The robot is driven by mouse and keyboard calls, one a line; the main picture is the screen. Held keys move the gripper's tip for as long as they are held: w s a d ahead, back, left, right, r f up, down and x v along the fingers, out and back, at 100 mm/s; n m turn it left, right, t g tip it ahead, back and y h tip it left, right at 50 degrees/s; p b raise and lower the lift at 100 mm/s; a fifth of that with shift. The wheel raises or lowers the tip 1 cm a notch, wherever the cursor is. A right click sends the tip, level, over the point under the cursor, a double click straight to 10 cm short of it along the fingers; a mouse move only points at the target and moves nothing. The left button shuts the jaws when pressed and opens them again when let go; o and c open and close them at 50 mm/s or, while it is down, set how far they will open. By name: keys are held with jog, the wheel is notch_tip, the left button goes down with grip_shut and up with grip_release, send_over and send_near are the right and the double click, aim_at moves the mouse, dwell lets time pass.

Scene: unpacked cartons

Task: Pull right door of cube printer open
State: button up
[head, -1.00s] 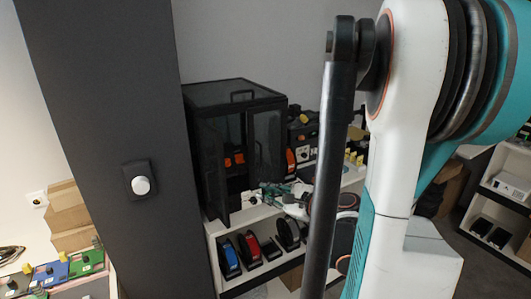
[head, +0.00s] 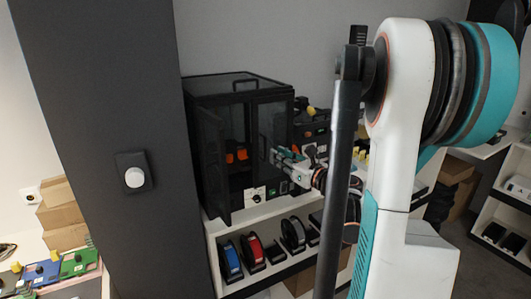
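The cube printer (head: 235,90) is a black box-shaped enclosure with dark see-through panels, standing on a white shelf unit. Its left door (head: 210,160) stands swung outward, and orange parts show inside. Its right door (head: 268,118) looks closed, with a dark upright handle (head: 262,142) near its inner edge. My gripper (head: 275,155) is in front of the right door, close beside the handle at its lower part. The fingers are small in the view and partly overlap the door, so I cannot tell their opening or any contact.
The white shelf (head: 300,202) below the printer holds several spools, including a blue spool (head: 229,259) and a red spool (head: 255,248). A dark pillar (head: 110,100) stands left of the printer. Cardboard boxes (head: 62,213) are at far left.

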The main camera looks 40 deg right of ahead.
aim_at(265, 160)
jog(key=w+b, duration=0.1)
jog(key=w, duration=0.6)
jog(key=shift+w+d, duration=0.15)
jog(key=shift+w, duration=0.2)
grip_shut()
